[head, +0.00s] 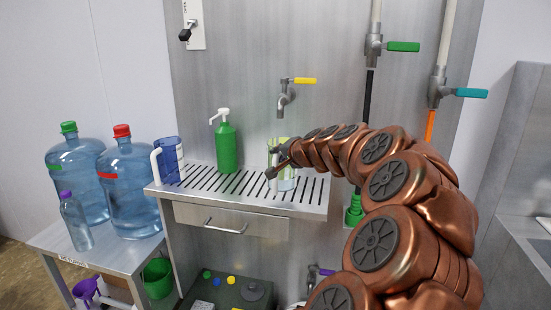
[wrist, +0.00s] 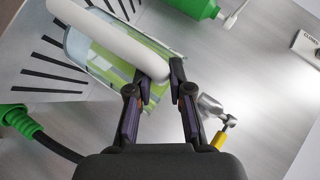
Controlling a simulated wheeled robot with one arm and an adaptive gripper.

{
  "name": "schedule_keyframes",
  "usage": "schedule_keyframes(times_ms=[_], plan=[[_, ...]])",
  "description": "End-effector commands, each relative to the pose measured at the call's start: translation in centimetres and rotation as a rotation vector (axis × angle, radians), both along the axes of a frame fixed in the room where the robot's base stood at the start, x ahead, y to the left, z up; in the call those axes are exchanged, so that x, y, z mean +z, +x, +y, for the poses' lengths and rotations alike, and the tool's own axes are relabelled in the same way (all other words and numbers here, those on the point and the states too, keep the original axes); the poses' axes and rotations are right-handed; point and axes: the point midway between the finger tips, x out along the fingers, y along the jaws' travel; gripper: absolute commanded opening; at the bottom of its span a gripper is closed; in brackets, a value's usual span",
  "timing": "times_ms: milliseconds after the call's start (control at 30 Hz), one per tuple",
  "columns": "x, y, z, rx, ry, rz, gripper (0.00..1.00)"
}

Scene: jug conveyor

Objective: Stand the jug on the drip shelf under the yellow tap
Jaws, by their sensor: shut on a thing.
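The jug is clear with green markings and a white handle; in the head view it (head: 286,184) is partly hidden behind my gripper (head: 272,162). It is upright over the right part of the slotted drip shelf (head: 312,207), below the yellow tap (head: 286,97). I cannot tell whether its base touches the shelf. In the wrist view my gripper (wrist: 159,80) is shut on the white handle of the jug (wrist: 92,62). The tap's yellow lever (wrist: 217,141) also shows there.
A green pump bottle (head: 226,146) and a blue jug (head: 168,160) stand on the shelf to the left. Taps with green (head: 403,46) and teal (head: 470,93) levers are at the right. Large water bottles (head: 128,185) stand on a side table.

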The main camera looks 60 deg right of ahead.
Motion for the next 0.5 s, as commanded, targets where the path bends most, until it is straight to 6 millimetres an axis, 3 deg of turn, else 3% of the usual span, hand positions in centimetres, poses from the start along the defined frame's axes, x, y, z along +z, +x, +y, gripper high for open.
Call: schedule_keyframes(times_ms=[233, 500], plan=[[-0.4, 2.5, -2.9, 0.004, 0.001, 0.003, 0.00], [-0.5, 3.6, -4.2, 0.006, 0.000, 0.000, 0.00]])
